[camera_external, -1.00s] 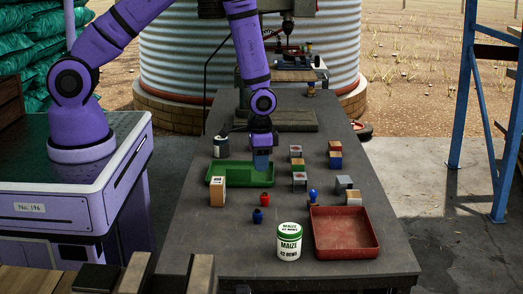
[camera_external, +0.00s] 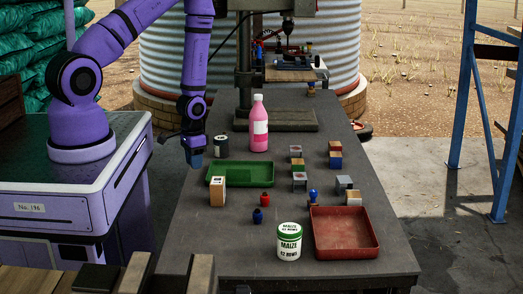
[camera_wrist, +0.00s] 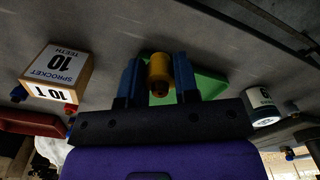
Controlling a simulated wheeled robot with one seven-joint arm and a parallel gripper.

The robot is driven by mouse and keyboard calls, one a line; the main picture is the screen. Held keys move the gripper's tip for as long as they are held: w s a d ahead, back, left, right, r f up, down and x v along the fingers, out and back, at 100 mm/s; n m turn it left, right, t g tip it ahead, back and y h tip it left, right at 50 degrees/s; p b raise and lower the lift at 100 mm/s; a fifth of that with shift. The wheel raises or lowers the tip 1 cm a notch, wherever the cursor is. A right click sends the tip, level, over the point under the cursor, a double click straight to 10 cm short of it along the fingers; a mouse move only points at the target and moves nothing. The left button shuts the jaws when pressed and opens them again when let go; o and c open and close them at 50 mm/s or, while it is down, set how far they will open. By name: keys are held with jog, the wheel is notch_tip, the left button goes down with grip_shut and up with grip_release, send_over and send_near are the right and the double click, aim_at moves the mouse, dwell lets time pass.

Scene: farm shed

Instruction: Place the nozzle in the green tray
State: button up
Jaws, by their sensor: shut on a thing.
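The green tray (camera_external: 247,181) lies on the grey workbench, and no nozzle shows in it. Its green surface also shows behind the fingers in the wrist view (camera_wrist: 212,83). My gripper (camera_external: 195,161) hangs off the tray's far left corner, above the bench's left edge. In the wrist view my gripper (camera_wrist: 158,84) has its two blue fingers shut on a yellow, brass-tipped piece (camera_wrist: 158,68), which looks like the nozzle. In the external view the held piece is hidden or too small to tell.
Red and blue small items, a maize tin (camera_external: 289,241), several blocks and a red tray (camera_external: 345,250) lie to the right and nearer.

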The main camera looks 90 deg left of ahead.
jog(key=w+a, duration=0.2)
jog(key=w, duration=0.2)
jog(key=w+a+f, duration=0.1)
jog(key=w+a, duration=0.1)
jog(key=w, duration=0.3)
jog(key=w+a, duration=0.2)
jog(key=w, duration=0.3)
jog(key=shift+f, duration=0.25)
jog(key=shift+w+a+f, duration=0.1)
jog(key=shift+w+a, duration=0.05)
jog(key=shift+w, duration=0.15)
jog(key=shift+f, duration=1.65)
jog(key=shift+f, duration=0.1)
jog(key=o, duration=0.9)
notch_tip(320, 180, up, 12)
jog(key=shift+s+r, duration=0.1)
